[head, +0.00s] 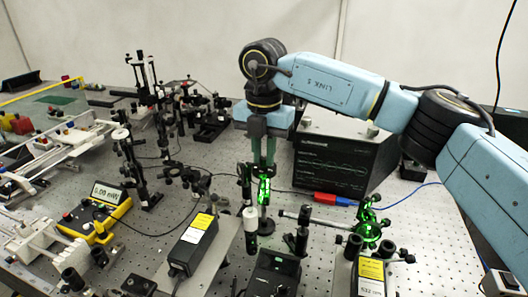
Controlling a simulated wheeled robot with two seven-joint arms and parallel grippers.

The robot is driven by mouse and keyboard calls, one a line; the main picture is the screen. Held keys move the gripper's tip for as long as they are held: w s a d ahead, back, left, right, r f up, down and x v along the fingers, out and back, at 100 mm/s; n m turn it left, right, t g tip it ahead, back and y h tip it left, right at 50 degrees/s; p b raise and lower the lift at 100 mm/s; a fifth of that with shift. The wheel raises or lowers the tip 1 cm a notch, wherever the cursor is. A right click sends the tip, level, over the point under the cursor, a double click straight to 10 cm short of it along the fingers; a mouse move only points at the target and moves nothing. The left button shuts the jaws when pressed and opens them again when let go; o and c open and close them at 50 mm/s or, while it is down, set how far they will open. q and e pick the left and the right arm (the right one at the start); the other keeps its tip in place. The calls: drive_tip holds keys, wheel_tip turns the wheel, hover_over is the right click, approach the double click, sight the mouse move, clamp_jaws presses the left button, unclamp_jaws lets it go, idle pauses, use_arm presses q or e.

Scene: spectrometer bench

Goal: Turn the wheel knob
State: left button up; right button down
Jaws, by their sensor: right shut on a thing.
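My right arm reaches in from the right, and its gripper (257,190) points straight down over the middle of the bench. Its fingers are shut on a small part on an optical mount, lit bright green, which appears to be the wheel knob; the fingers hide most of it. A black and white post (250,225) stands just below the fingers. My left gripper is not in view.
A black instrument box with a screen (335,160) stands close behind and right of the gripper. A green-lit mount (370,225) is to the right. A yellow power meter (98,216) and a black laser box (193,245) stand left. Several posts crowd the perforated bench.

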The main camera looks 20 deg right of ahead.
sight(264, 158)
drive_tip(key=m, duration=0.6)
drive_tip(key=shift+m, duration=0.4)
idle(0.3)
drive_tip(key=c, duration=1.3)
unclamp_jaws()
drive_tip(key=shift+c, duration=0.2)
wheel_tip(264, 158, up, 14)
drive_tip(key=shift+f, duration=0.25)
